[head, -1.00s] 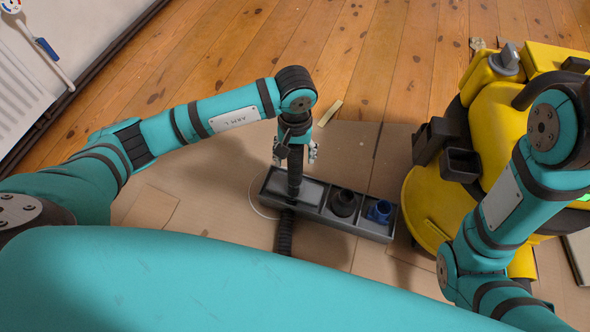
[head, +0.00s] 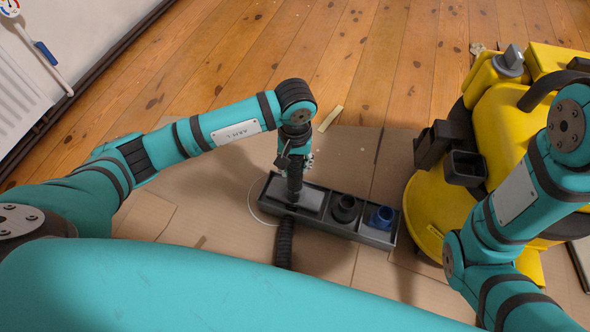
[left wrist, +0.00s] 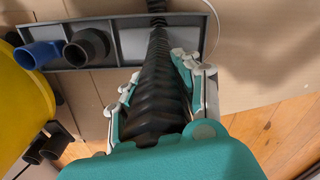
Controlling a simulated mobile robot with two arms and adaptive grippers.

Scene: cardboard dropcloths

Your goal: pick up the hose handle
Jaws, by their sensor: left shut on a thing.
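The hose handle (head: 295,185) is black and ribbed and stands roughly upright over the left compartment of a dark grey tray (head: 345,228). My left gripper (head: 297,162) is shut on the handle from above. In the left wrist view the handle (left wrist: 157,92) lies between the two white-and-teal fingers of the gripper (left wrist: 160,95). The black hose (head: 284,242) runs from it over the tray's near edge onto the cardboard. I cannot tell whether the handle touches the tray floor. My right gripper is out of view.
The tray also holds a black fitting (head: 345,208) and a blue fitting (head: 381,217). A yellow machine (head: 490,150) with black holders stands close to its right.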

